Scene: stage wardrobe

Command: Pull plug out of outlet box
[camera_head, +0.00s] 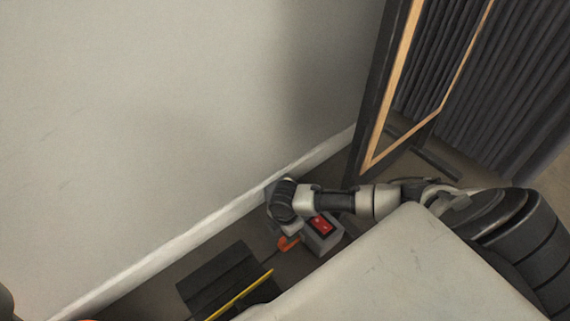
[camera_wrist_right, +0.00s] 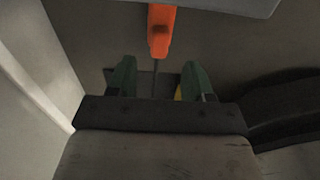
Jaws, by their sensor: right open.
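The outlet box (camera_head: 335,237) is a grey block with a red switch on top, standing on the dark floor near the wall. The orange plug (camera_head: 287,243) sits at its left side, with a thin dark cord leading away. In the right wrist view the plug (camera_wrist_right: 161,32) meets the edge of the pale grey box (camera_wrist_right: 225,4) at the top. My right gripper (camera_wrist_right: 160,70) is open, its two green fingers on either side of the cord (camera_wrist_right: 154,82), short of the plug body and not touching it. In the head view my wrist hides the fingers. My left gripper is not in view.
A white wall with a pale baseboard (camera_head: 200,231) runs close beside the box and my right arm. A black object with a yellow strip (camera_head: 240,294) lies at lower left. A pale flat surface (camera_head: 410,275) fills the front. A framed panel (camera_head: 372,130) stands behind.

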